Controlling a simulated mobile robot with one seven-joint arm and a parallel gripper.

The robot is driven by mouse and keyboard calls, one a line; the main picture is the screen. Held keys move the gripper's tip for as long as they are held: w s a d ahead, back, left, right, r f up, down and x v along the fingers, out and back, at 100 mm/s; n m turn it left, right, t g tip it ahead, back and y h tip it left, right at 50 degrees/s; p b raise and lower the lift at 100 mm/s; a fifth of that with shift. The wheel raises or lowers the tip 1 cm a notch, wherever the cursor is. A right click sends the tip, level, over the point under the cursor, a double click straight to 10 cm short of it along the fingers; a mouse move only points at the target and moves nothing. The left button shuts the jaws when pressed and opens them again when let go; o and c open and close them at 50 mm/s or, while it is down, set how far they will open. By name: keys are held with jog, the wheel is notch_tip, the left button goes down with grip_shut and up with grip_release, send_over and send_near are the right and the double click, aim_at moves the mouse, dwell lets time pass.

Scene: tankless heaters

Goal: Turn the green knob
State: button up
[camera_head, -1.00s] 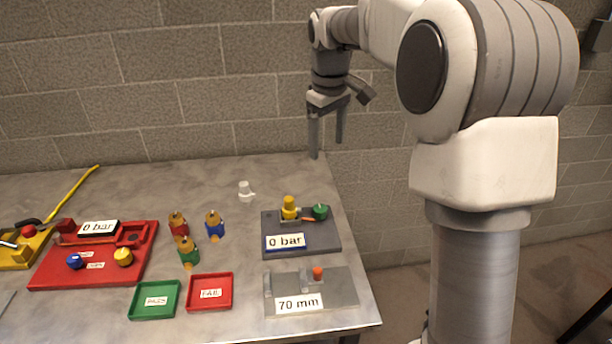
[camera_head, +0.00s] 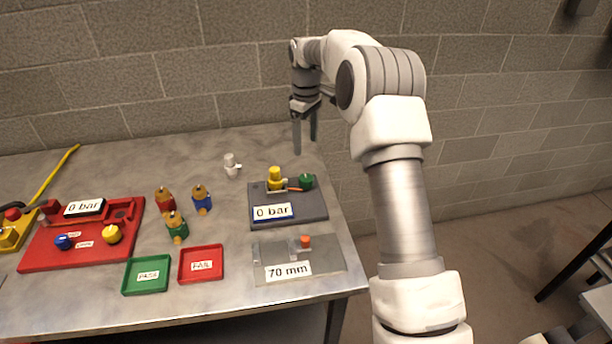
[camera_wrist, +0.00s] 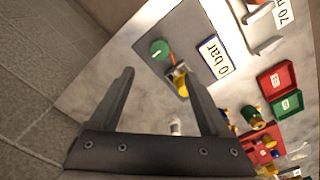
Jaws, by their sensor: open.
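The green knob (camera_head: 306,181) sits at the back right of a dark grey plate (camera_head: 313,210), beside a yellow cap (camera_head: 275,178) and a "0 bar" sign (camera_head: 273,212). An orange-red strip lies between the knob and the yellow cap. In the wrist view the green knob (camera_wrist: 158,49) has a pale line on its top and lies beyond and between the fingers. My gripper (camera_head: 305,147) is open and empty, with its fingers pointing down above the back right edge of the table, behind the knob and apart from it. Both fingers show in the wrist view (camera_wrist: 163,82).
A small white fitting (camera_head: 231,166) stands left of the dark plate. A grey "70 mm" fixture (camera_head: 330,262) is in front. Green (camera_head: 147,289) and red (camera_head: 201,279) trays, several coloured fittings and a red panel (camera_head: 60,254) lie to the left. The brick wall is close behind.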

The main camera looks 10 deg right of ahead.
aim_at(306, 177)
notch_tip(306, 177, down, 13)
jog(key=shift+r, duration=0.1)
dwell(0.3)
grip_shut()
